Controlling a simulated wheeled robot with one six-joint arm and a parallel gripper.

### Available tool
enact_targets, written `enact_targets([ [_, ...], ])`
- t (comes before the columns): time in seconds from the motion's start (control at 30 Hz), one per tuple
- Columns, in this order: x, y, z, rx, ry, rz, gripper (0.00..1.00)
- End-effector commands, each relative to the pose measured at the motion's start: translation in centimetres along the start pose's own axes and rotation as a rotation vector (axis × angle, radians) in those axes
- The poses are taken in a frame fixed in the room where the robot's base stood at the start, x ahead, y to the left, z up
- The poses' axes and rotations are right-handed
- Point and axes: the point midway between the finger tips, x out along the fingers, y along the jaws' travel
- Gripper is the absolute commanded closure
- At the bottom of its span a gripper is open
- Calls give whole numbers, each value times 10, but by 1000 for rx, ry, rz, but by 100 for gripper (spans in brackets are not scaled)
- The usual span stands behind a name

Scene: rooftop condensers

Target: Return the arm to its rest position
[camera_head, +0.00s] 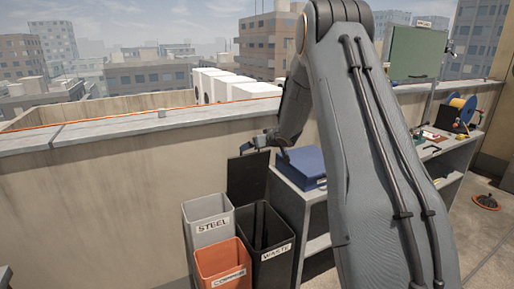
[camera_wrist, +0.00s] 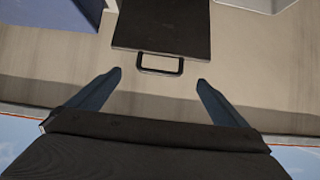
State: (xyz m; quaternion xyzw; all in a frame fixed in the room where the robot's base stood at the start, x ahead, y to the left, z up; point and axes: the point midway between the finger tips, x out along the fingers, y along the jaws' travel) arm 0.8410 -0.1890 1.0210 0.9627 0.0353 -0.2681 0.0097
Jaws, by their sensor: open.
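My arm (camera_head: 370,150) reaches up and over in the head view, then down toward the wall. My gripper (camera_head: 262,144) is small there, just above a dark upright panel (camera_head: 247,178) that looks like the raised lid of the black WASTE bin (camera_head: 268,238). In the wrist view my gripper (camera_wrist: 160,77) is open, with its two blue-grey fingers apart and nothing held. The dark panel (camera_wrist: 162,22) and its loop handle (camera_wrist: 160,71) lie ahead. The handle appears between the fingertips, with a visible gap on each side. Depth between them is unclear.
A grey STEEL bin (camera_head: 208,220) and an orange bin (camera_head: 222,265) stand beside the WASTE bin. A blue box (camera_head: 305,165) lies on the shelf unit to the right. The concrete parapet (camera_head: 100,200) runs behind. A green board (camera_head: 415,52) stands right of my arm.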

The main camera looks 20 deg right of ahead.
Motion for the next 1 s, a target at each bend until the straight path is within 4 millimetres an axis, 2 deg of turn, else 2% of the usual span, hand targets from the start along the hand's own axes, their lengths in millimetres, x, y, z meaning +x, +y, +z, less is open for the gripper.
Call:
enact_targets([
  [0.37,-1,-1,0,1,-2,3,2],
  [0.47,-12,-9,2,2,-26,23,2],
  [0.53,-27,-21,8,5,-63,49,2],
  [0.67,-74,-52,36,17,-186,110,2],
  [0.77,-120,-80,70,26,-307,142,2],
  [1.0,-239,-150,164,41,-606,139,2],
])
